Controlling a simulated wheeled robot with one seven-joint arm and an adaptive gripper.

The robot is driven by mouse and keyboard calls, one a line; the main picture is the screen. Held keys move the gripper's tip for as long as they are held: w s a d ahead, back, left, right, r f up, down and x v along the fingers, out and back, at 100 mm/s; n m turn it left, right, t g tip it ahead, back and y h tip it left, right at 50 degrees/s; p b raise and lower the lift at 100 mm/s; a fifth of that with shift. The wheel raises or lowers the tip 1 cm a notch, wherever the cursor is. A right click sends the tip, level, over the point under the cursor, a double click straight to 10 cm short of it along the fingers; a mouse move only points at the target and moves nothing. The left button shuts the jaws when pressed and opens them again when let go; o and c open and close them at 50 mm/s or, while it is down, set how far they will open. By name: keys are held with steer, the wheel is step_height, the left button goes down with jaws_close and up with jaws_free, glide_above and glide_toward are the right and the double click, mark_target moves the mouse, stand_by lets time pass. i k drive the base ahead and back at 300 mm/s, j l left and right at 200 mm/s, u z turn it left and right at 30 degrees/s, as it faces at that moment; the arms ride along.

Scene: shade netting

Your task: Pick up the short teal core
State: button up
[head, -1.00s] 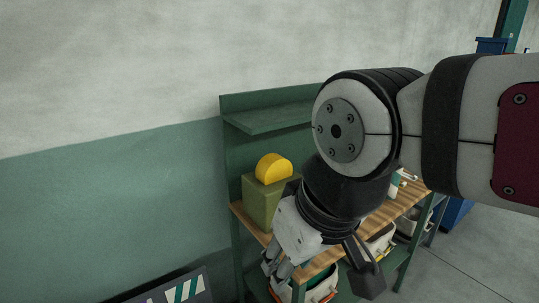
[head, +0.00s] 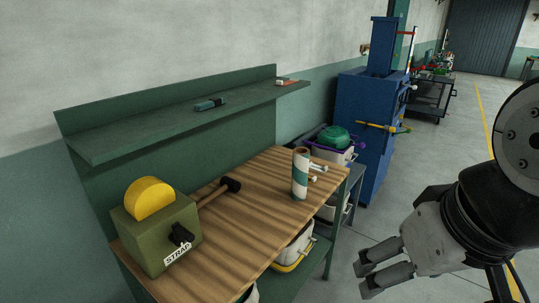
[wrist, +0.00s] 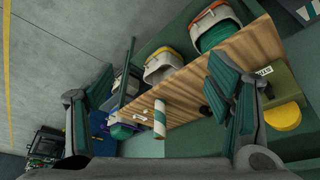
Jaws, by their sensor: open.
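A short upright core (head: 300,174), beige with a teal band, stands near the right end of the wooden workbench top (head: 243,228). In the wrist view the core (wrist: 160,119) shows between my fingers, farther off, near the bench end. My gripper (head: 362,279) is open and empty. In the head view it hangs to the right of the bench, over the floor side, apart from the core. In the wrist view both fingers of my gripper (wrist: 161,70) are spread wide. Nothing covers the core in the head view.
An olive box (head: 157,232) labelled STRAP with a yellow half-disc (head: 150,198) and a black mallet (head: 229,185) are left on the bench. Small white pieces lie beside the core. A green shelf (head: 180,120) overhangs the back. Bins stand below and behind; a blue cabinet (head: 365,120) stands beyond.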

mark_target(301, 161)
steer(key=i+l+u, duration=0.15)
steer(key=l, duration=0.15)
steer(key=i+l+u, duration=0.1)
steer(key=l, duration=0.25)
steer(key=l+u, duration=0.15)
steer(key=l, duration=0.15)
steer(key=i+l+u, duration=0.2)
steer(key=i, duration=0.2)
steer(key=i+l+u, duration=0.2)
steer(key=i, duration=0.15)
steer(key=i+u, duration=0.1)
steer(key=i, duration=0.25)
